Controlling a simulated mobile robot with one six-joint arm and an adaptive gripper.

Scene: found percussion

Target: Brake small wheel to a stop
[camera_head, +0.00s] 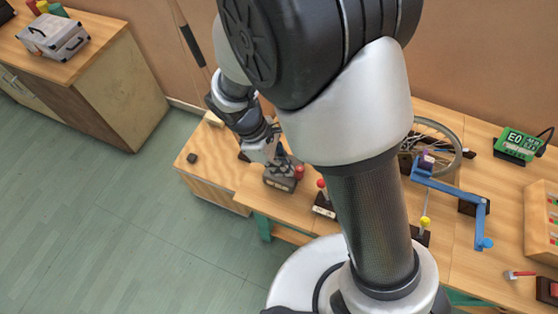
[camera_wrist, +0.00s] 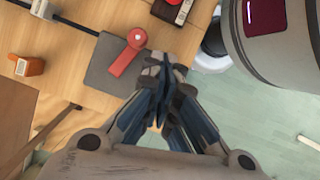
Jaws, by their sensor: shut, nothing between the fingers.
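A spoked wheel (camera_head: 455,135) stands on the bench at the right of the head view, partly hidden behind my arm. I cannot tell whether it is turning, and I cannot make out a second, smaller wheel. My gripper (camera_head: 277,160) is over the left part of the bench, its fingers together and empty. In the wrist view my gripper (camera_wrist: 163,72) is just right of a red lever with a round end (camera_wrist: 125,55) on a grey plate (camera_wrist: 98,76). I cannot tell whether they touch.
A red-knobbed lever (camera_head: 322,185) and a yellow-knobbed lever (camera_head: 425,222) stand along the bench front. A blue frame (camera_head: 455,190) is by the wheel. A green display (camera_head: 519,145) is at the back right. An orange block (camera_wrist: 30,66) lies left in the wrist view.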

